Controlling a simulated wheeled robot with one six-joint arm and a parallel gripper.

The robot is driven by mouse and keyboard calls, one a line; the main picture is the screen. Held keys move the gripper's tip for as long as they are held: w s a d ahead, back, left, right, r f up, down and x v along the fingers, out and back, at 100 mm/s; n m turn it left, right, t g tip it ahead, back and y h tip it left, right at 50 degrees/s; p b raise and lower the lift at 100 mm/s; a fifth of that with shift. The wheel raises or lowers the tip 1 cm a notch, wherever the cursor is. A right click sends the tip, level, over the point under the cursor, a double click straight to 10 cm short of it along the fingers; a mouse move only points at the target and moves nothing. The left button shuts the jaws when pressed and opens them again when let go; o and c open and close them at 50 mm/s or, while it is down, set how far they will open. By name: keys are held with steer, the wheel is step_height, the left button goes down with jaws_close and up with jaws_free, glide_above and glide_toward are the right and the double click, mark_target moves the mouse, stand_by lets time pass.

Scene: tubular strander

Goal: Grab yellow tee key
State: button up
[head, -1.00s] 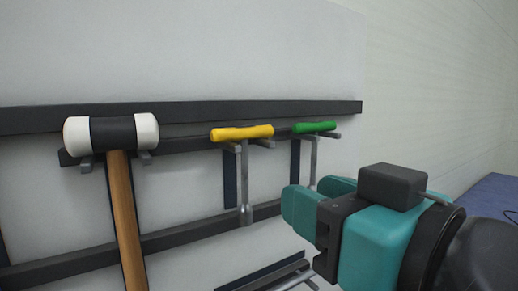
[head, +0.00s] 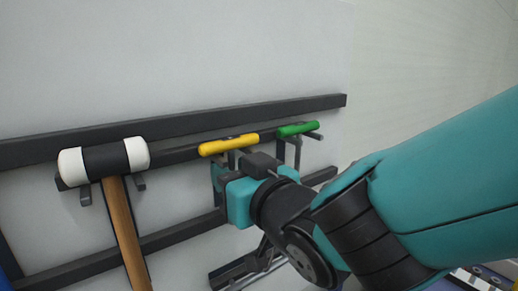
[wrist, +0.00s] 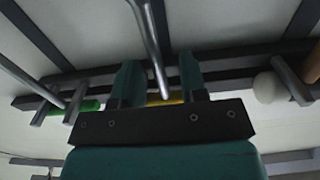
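The yellow tee key (head: 228,145) hangs on the wall rack, its yellow bar handle on top. In the head view its shaft is mostly hidden behind my gripper (head: 219,178), which is just below the handle. In the wrist view my gripper (wrist: 160,72) is open, with one teal finger on each side of a grey metal shaft. The shaft shows clear space to both fingers; its depth relative to the fingertips is hard to tell. A strip of the yellow handle (wrist: 165,99) shows between the fingers, partly hidden by the gripper body.
A green tee key (head: 298,129) hangs close on the right. A mallet with a black and white head (head: 104,159) hangs on the left. Dark rack rails (head: 180,126) run across the wall. Rack pegs (wrist: 288,78) stick out near the gripper.

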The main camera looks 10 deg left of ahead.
steer(key=shift+w+a, duration=0.3)
steer(key=shift+c, duration=0.2)
jaws_close()
